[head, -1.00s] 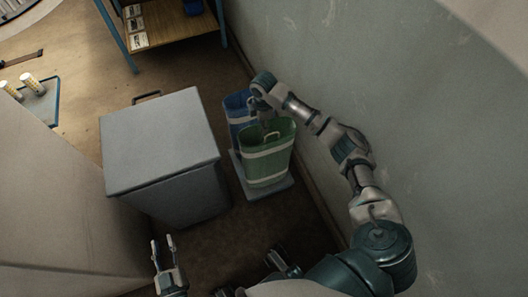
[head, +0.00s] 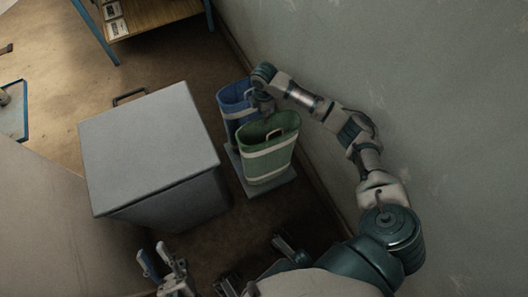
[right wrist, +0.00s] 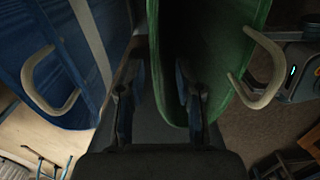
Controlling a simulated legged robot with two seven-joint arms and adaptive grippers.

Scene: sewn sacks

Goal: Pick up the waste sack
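Two open-topped sacks stand side by side on a low grey base (head: 272,190): a blue one (head: 232,100) behind and a green one (head: 266,160) with a pale band in front. Nothing visible marks which is the waste sack. My right gripper (head: 266,108) points down at the green sack's back rim, beside the blue sack. In the right wrist view its fingers (right wrist: 158,95) are apart, with the green rim (right wrist: 152,50) between them. Cream loop handles show on the blue sack (right wrist: 42,98) and green sack (right wrist: 265,78). My left gripper (head: 155,250) is open and empty at the lower left.
A large grey lidded box (head: 145,150) stands just left of the sacks. A wall (head: 390,60) runs close along their right. A wooden shelf (head: 155,18) with blue legs is at the back. Brown floor between box and shelf is clear.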

